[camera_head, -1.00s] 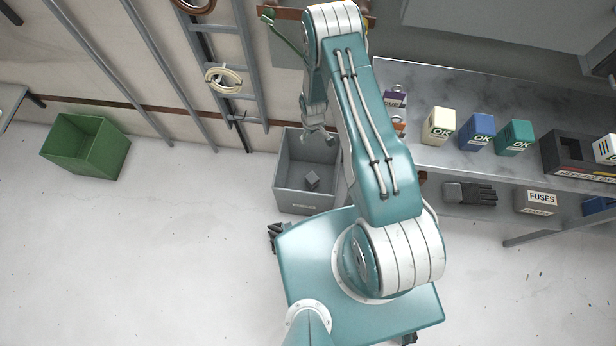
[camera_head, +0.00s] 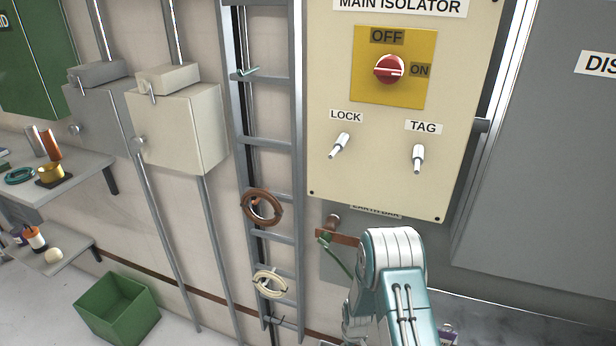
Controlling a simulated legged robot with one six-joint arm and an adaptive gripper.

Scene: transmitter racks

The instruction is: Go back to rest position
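Only part of my arm (camera_head: 395,285) shows, at the bottom centre. Its white and teal elbow is raised in front of the wall, under the main isolator panel. My gripper is not visible, so I cannot see its fingers or whether it holds anything.
The cream main isolator panel (camera_head: 320,100) has a red rotary switch (camera_head: 389,69) and LOCK and TAG pegs. A cable ladder (camera_head: 267,143) carries brown and cream coils. A green bin (camera_head: 117,308) stands on the floor at lower left. Shelves (camera_head: 88,172) hold small items at left.

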